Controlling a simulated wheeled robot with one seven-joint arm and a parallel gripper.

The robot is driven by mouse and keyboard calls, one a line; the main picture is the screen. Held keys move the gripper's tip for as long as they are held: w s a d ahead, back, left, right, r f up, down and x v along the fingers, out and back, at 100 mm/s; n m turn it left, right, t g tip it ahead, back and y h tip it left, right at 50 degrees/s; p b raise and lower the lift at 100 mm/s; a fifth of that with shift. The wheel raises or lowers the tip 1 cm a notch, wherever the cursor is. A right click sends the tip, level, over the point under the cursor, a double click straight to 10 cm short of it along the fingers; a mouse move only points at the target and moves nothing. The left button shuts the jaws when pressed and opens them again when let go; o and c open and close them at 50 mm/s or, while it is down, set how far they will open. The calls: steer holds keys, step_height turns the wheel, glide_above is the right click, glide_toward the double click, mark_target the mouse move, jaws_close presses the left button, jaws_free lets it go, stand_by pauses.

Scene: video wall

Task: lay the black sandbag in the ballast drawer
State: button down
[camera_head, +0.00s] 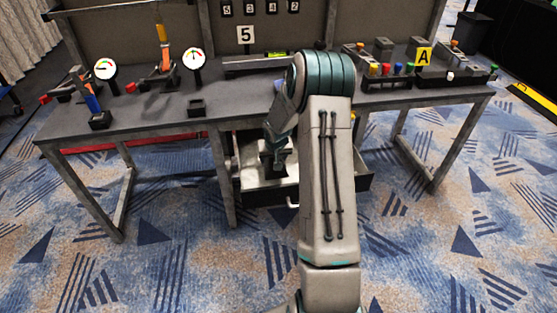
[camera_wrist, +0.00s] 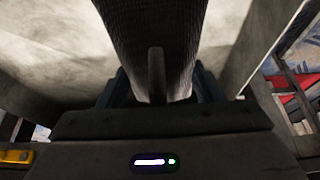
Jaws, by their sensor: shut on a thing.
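The black sandbag (camera_wrist: 152,25) fills the upper middle of the wrist view, a dark, ribbed or woven shape. My gripper (camera_wrist: 155,85) is shut on it, with a finger on each side. In the head view my gripper (camera_head: 276,148) points down at the open ballast drawer (camera_head: 256,192) under the bench. My arm hides part of the drawer, and the bag is not clear there. Pale grey surfaces flank the bag in the wrist view. I cannot tell whether the bag touches the drawer floor.
The bench (camera_head: 140,115) stands above and behind the drawer, with gauges (camera_head: 105,69), levers and a control panel (camera_head: 425,80) on it. Its steel legs (camera_head: 222,180) stand beside the drawer. The carpet (camera_head: 180,255) in front is clear.

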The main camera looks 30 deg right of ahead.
steer(key=shift+w+f+b, duration=0.1)
steer(key=shift+f+b, duration=1.1)
steer(key=shift+f, duration=0.65)
steer(key=shift+f, duration=0.2)
steer(key=shift+c, duration=2)
jaws_free()
